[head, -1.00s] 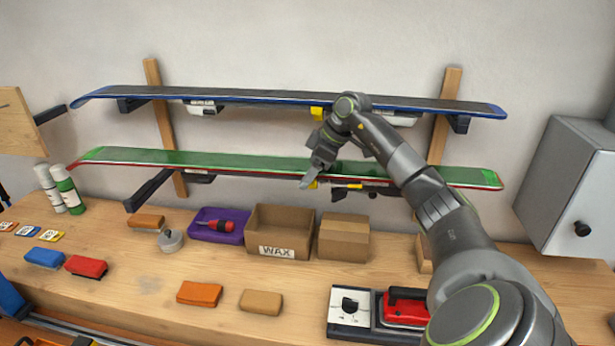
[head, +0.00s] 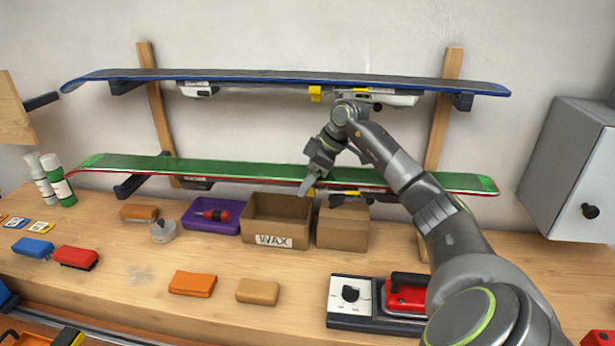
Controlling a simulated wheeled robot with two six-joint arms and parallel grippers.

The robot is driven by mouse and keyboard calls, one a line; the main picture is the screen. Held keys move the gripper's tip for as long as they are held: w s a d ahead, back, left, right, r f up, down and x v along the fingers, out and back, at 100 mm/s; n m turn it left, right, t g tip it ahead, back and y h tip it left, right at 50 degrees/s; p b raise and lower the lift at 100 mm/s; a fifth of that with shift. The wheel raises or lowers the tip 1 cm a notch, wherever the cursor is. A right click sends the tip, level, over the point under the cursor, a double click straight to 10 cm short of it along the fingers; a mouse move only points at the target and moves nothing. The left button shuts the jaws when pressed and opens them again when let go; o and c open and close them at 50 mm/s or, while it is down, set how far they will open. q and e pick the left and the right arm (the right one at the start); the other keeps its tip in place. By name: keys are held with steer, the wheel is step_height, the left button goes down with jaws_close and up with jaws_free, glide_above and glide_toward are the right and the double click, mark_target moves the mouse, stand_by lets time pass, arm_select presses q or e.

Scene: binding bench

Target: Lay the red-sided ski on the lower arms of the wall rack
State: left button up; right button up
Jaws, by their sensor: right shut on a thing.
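The red-sided ski (head: 240,170), green on its upper face, spans the lower part of the wall rack, roughly level. My right gripper (head: 308,186) is shut on it near its middle, at the front edge. The left lower rack arm (head: 130,186) shows just under the ski; I cannot tell whether they touch. The right lower arm is hidden behind the ski and my arm. The rack's wooden uprights show at left (head: 158,115) and right (head: 441,125). My left gripper is out of view.
A blue-sided ski (head: 250,77) lies on the upper arms. Below, on the bench, stand a WAX box (head: 275,240), a closed carton (head: 342,232) and a purple tray (head: 190,222). A grey cabinet (head: 565,160) hangs at right. Spray bottles (head: 58,182) stand near the ski's left tip.

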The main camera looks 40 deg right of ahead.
step_height(320, 180, down, 4)
steer(key=b, duration=0.3)
steer(key=shift+f, duration=0.1)
steer(key=shift+f, duration=0.25)
stand_by(0.7)
steer(key=o, duration=1.5)
steer(key=shift+s, duration=0.1)
steer(key=shift+c, duration=0.2)
steer(key=b+v, duration=0.3)
steer(key=v, duration=1.4)
steer(key=shift+r+b, duration=0.3)
steer(key=shift+b, duration=0.05)
steer(key=shift+f, duration=0.1)
